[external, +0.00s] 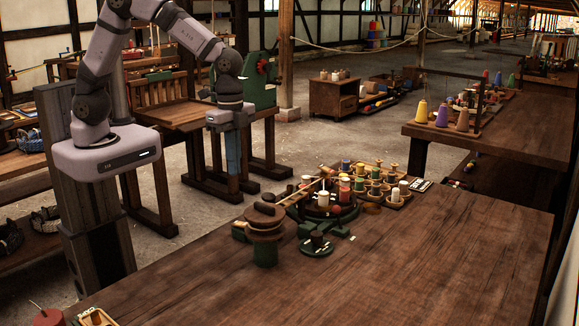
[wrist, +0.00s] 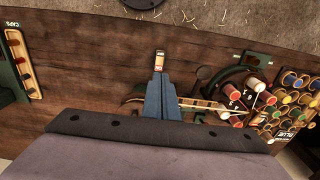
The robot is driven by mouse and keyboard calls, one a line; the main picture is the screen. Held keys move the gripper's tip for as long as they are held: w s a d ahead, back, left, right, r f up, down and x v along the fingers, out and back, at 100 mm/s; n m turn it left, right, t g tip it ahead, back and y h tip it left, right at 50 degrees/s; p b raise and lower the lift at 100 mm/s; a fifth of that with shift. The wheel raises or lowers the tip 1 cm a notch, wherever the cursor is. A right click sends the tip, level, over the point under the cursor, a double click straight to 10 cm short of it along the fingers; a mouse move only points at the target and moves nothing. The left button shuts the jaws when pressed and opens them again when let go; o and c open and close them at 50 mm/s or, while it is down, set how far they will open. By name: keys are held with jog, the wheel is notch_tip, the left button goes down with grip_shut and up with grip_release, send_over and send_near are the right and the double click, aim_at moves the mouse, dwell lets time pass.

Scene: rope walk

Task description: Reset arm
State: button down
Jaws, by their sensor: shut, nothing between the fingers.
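My gripper (external: 233,172) hangs pointing down from my raised arm in the external view, left of and above the cluttered part of the dark wooden table (external: 400,260). Its blue fingers are together and nothing shows between them. In the wrist view the closed gripper (wrist: 159,78) reaches up the middle of the picture over the table (wrist: 90,75). A small white and red item (wrist: 159,60) shows just beyond the fingertips there; its distance from them is unclear.
A green stand with wooden discs (external: 265,222) and a small green base with a spool (external: 317,243) stand on the table. Several thread spools (external: 375,175) crowd behind them. A labelled tray (external: 97,318) lies at the near left edge. The table's near right is clear.

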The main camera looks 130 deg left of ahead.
dwell(0.5)
jog(key=s+d+f+n+g, duration=0.1)
jog(key=s+d+f+n, duration=0.4)
jog(key=s+d, duration=0.3)
jog(key=s+d+r+m, duration=0.2)
jog(key=d, duration=0.4)
jog(key=s+d+r+m, duration=0.2)
jog(key=d+m, duration=0.1)
jog(key=d, duration=0.3)
jog(key=shift+t, duration=0.4)
jog(key=shift+s, duration=0.1)
dwell(0.6)
